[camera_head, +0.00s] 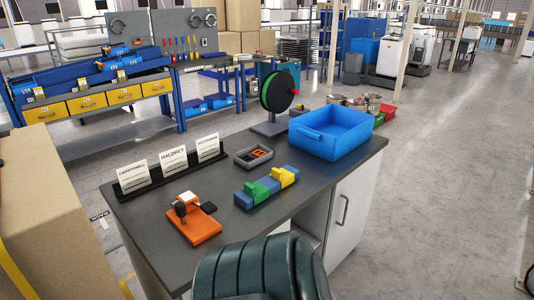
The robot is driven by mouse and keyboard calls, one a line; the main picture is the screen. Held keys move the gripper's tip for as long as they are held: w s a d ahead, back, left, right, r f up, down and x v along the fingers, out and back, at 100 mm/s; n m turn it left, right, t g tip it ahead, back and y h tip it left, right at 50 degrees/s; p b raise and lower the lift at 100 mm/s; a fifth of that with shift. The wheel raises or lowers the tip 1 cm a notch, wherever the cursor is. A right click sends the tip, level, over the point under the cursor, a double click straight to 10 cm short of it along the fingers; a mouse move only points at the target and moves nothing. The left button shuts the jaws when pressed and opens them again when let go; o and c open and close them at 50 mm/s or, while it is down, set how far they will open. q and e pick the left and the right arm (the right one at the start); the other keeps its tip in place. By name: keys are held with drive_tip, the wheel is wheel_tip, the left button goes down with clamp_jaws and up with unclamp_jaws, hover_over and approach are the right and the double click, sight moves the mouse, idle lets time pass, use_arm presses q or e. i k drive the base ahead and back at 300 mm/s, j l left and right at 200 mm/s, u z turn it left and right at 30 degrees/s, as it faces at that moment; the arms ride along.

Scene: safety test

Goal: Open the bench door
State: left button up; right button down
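The bench (140,218) has a dark grey top and stands in the middle of the camera_head view. A white bench door (352,220) is on its right front side and looks shut. A dark vertical bar handle (343,209) is on the door. Left of the door is an open space with a shelf (308,238), partly hidden. Neither of my grippers shows in the view, so I cannot see whether they are open or shut.
A dark green ribbed chair-like back (258,268) stands before the bench. Cardboard boxes (55,215) block the left. A blue bin (330,130), orange fixture (192,222) and cable reel (278,92) stand on the bench. The floor (440,200) at right is clear.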

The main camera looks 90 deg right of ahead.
sight(352, 198)
drive_tip(key=z, duration=3.5)
